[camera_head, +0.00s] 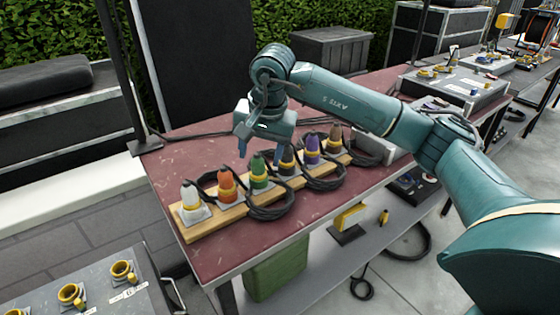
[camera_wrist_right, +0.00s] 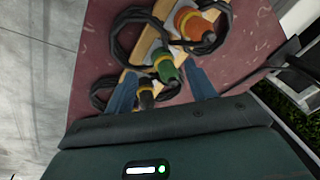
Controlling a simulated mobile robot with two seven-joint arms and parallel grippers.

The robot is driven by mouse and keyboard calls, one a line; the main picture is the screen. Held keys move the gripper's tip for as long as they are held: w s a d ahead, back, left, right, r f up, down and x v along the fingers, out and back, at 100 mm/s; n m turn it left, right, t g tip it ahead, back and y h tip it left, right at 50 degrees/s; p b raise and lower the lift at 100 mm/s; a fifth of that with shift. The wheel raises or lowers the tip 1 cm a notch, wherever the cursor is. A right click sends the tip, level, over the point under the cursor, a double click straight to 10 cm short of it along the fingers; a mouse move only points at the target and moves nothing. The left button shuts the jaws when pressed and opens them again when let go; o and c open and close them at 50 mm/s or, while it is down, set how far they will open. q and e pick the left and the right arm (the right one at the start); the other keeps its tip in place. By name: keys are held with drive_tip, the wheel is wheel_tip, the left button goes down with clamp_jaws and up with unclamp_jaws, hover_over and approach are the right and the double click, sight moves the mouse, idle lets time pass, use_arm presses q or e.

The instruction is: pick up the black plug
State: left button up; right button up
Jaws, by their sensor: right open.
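The black plug (camera_head: 288,160) with a yellow band stands upright in a row of coloured plugs, between a green plug (camera_head: 259,172) and a purple plug (camera_head: 312,150). My right gripper (camera_head: 260,151) is open and empty above the row, its blue fingers pointing down near the green and black plugs. In the right wrist view, the black plug (camera_wrist_right: 146,97) and the green plug (camera_wrist_right: 165,68) show between the two open fingers (camera_wrist_right: 162,88), the black one nearer the left finger. The plug's lower part is partly hidden. My left gripper is out of view.
The plugs stand on a wooden strip (camera_head: 230,213) with black cable loops around them, on a red table (camera_head: 230,258). White (camera_head: 191,196), orange (camera_head: 227,184) and brown (camera_head: 335,138) plugs share the row. A grey box (camera_head: 370,151) stands beyond the row's right end.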

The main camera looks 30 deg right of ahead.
sight(287, 149)
drive_tip(key=w+d+r+h, duration=0.2)
drive_tip(key=d+r+h, duration=0.15)
drive_tip(key=d, duration=0.45)
drive_tip(key=shift+t, duration=0.3)
drive_tip(key=x, duration=0.5)
drive_tip(key=shift+w+f, duration=0.25)
drive_tip(key=shift+f, duration=0.05)
drive_tip(key=shift+w+a+p+x, duration=0.1)
drive_tip(key=shift+w+p+x, duration=0.05)
drive_tip(key=shift+x, duration=1.3)
drive_tip(key=shift+w+a+p+x, duration=0.15)
drive_tip(key=shift+w+x, duration=0.05)
drive_tip(key=shift+x, duration=1.25)
drive_tip(key=shift+c, duration=0.3)
drive_tip(key=c, duration=1.1)
